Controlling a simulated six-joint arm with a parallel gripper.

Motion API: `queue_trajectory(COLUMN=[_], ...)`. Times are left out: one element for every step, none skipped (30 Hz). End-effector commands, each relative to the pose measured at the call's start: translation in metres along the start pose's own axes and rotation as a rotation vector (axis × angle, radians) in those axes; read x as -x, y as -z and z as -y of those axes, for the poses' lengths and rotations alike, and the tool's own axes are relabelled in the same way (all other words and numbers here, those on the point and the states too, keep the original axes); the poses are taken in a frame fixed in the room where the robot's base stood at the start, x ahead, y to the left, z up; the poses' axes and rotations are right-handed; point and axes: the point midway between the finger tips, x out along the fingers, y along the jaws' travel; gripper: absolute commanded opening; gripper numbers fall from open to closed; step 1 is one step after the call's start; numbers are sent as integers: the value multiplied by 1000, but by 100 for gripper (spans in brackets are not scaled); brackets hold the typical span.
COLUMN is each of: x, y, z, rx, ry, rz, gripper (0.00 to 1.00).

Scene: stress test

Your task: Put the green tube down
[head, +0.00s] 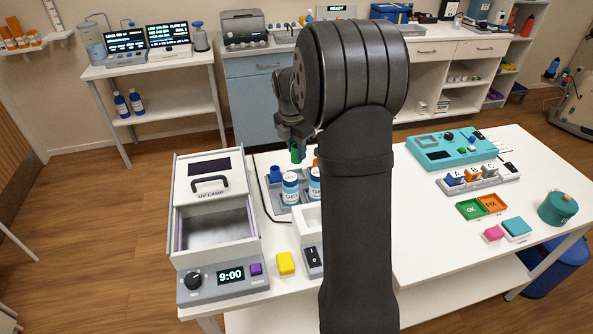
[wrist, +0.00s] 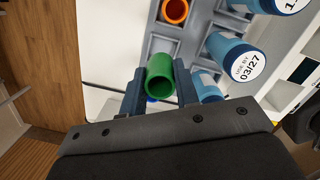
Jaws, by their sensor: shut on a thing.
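My gripper (head: 293,138) is shut on the green tube (head: 296,156), a short cylinder with an open top, seen below the jaws in the head view. In the wrist view the green tube (wrist: 160,70) stands between the two dark fingers (wrist: 160,84). It overlaps the edge of a grey rack (wrist: 187,45). I cannot tell whether its lower end is in a slot or above it. The rack also shows in the head view (head: 280,207), partly hidden by my arm.
Blue bottles with white labels (head: 291,186) stand in the rack, close to the tube. An orange tube (wrist: 176,10) sits in the rack too. A UV lamp box (head: 215,215) stands at left. A yellow block (head: 285,263) lies in front. The white table (head: 425,235) has clear areas at right.

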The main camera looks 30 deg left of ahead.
Motion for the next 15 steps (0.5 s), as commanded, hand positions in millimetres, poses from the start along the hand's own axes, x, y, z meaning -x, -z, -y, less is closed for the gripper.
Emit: queue_trajectory(x=[-11, -15, -20, -24, -26, -29, -30, -32, -36, -39, -43, -49, -54, -58, -63], y=[2, 2, 3, 3, 4, 4, 4, 4, 5, 5, 6, 7, 7, 8, 8], z=[1, 1, 1, 0, 0, 0, 0, 0, 0, 1, 1, 1, 1, 1, 0], rx=[1, 0, 0, 0, 0, 0, 0, 0, -1, -1, -1, -1, -1, -1, -1], ry=[4, 3, 2, 2, 2, 1, 1, 1, 2, 3, 2, 3, 4, 3, 2], rz=[-2, -2, -1, -1, 0, 0, 0, 0, -1, -1, -1, -1, -2, -1, -1], gripper=[7, 7, 7, 7, 7, 7, 7, 7, 7, 7, 7, 7, 7, 7, 7])
